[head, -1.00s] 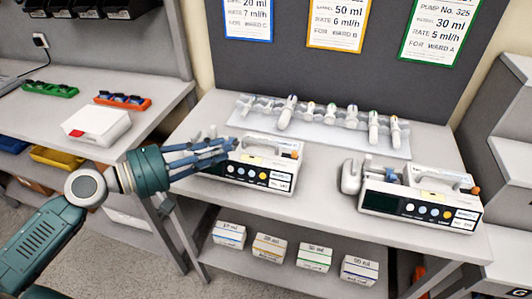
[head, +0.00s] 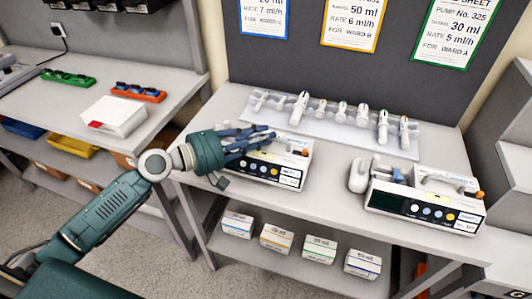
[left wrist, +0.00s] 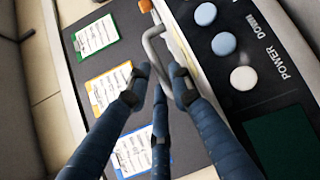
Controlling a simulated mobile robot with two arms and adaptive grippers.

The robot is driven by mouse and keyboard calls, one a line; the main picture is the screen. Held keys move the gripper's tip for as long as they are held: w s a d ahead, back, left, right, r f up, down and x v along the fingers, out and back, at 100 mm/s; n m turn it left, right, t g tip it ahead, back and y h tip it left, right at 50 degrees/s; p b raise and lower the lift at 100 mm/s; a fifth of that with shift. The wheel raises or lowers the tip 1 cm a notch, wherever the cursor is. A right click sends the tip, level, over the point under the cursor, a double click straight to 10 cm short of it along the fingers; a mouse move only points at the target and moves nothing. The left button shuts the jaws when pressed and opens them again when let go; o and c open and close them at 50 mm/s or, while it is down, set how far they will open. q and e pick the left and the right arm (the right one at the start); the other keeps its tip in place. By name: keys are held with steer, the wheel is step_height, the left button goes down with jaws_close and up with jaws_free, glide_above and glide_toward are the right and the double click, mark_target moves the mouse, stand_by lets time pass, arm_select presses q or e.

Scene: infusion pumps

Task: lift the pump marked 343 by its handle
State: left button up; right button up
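Two white infusion pumps with dark front panels stand on the grey bench: a left pump (head: 268,172) and a right pump (head: 424,207). I cannot read their numbers. My left gripper (head: 268,134) has its blue fingers over the top left part of the left pump, hiding much of its handle. In the left wrist view a grey bent handle bar (left wrist: 160,36) runs beside the pump's buttons. The fingers of my left gripper (left wrist: 162,78) are spread there, with a gap between the tips at the bar. My right gripper is out of view.
A clear tray (head: 343,133) of several white syringe-like pieces lies behind the pumps. Order sheets (head: 350,22) hang on the panel above. Small boxes (head: 277,237) stand on the lower shelf. A side table (head: 60,103) at left holds a white box (head: 113,116).

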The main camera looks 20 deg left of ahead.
arm_select(q)
steer(key=shift+c, duration=0.5)
jaws_close()
steer(key=shift+w+a+r, duration=0.1)
steer(key=shift+r, duration=0.05)
